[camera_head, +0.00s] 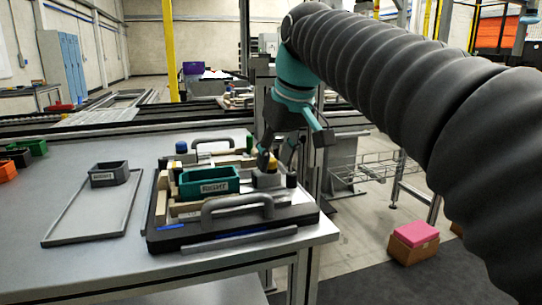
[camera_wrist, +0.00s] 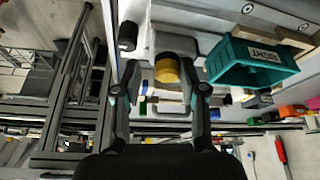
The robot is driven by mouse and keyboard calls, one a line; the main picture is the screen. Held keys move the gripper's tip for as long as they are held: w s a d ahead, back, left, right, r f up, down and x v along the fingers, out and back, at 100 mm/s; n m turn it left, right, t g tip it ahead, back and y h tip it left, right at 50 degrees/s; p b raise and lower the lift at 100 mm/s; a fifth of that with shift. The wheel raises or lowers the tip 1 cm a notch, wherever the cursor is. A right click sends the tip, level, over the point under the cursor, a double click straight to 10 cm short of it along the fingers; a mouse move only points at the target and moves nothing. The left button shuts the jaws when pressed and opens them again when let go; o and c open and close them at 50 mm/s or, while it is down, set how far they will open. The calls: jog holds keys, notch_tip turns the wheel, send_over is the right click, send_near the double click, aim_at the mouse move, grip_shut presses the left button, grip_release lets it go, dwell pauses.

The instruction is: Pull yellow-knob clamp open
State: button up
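The yellow knob (camera_head: 272,163) of the clamp sits at the right end of the pallet fixture (camera_head: 230,240), near the table's right edge. In the wrist view the yellow knob (camera_wrist: 167,69) is a short round cylinder on a grey clamp body. My gripper (camera_head: 278,154) is over the clamp, pointing down. In the wrist view my gripper (camera_wrist: 160,88) is open, one finger on each side of the knob, with gaps visible. Whether a finger touches it cannot be told. A teal bin (camera_head: 209,182) labelled RIGHT lies in the fixture beside the clamp; it also shows in the wrist view (camera_wrist: 250,75).
The fixture has curved grey handles (camera_head: 237,204), a blue knob (camera_head: 181,147) and a green knob (camera_head: 249,141). A pink-topped box (camera_head: 414,240) is on the floor at right.

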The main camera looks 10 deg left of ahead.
jog(key=shift+s+a, duration=0.15)
jog(key=shift+a, duration=0.05)
jog(key=shift+r, duration=0.1)
jog(key=shift+s+r, duration=0.1)
jog(key=shift+r, duration=0.15)
jog(key=v, duration=1.1)
jog(key=shift+d, duration=0.15)
jog(key=shift+d, duration=0.1)
